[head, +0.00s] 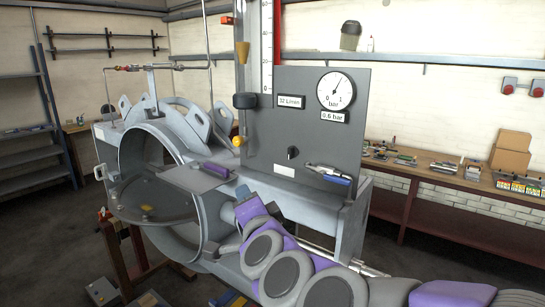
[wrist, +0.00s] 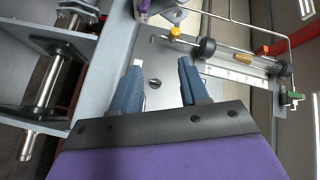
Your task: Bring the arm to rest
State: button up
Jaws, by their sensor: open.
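My gripper (wrist: 160,64) is open in the wrist view. Its two blue fingers stand apart with nothing held between them. A small dark knob on the grey panel (wrist: 167,64) shows in the gap between the fingers. The panel lies beyond the fingers, and I cannot tell exactly how far. In the head view my grey and purple arm reaches in from the lower right, in front of the bench under the panel (head: 320,130). I cannot make out the fingertips clearly in the head view.
A large round housing (head: 128,150) with an open bore stands left of the panel. A pressure gauge (head: 337,90) is on the panel. A workbench (head: 440,174) with small parts and boxes runs along the right wall. Open floor shows at the left.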

jog(key=s+d+f+n+g, duration=0.3)
jog(key=s+f+n+g, duration=0.65)
jog(key=s+f, duration=0.55)
jog(key=s+d+f+g+h, duration=0.2)
jog(key=s+d+f+g, duration=0.2)
jog(key=s+d, duration=0.4)
jog(key=s+d+f+g+h, duration=0.2)
jog(key=s+d+f+g, duration=0.3)
jog(key=s, duration=0.7)
jog(key=d+f, duration=0.1)
jog(key=d, duration=0.1)
jog(key=shift+s+d+n+h+b, duration=0.35)
jog(key=shift+d+h+b, duration=0.05)
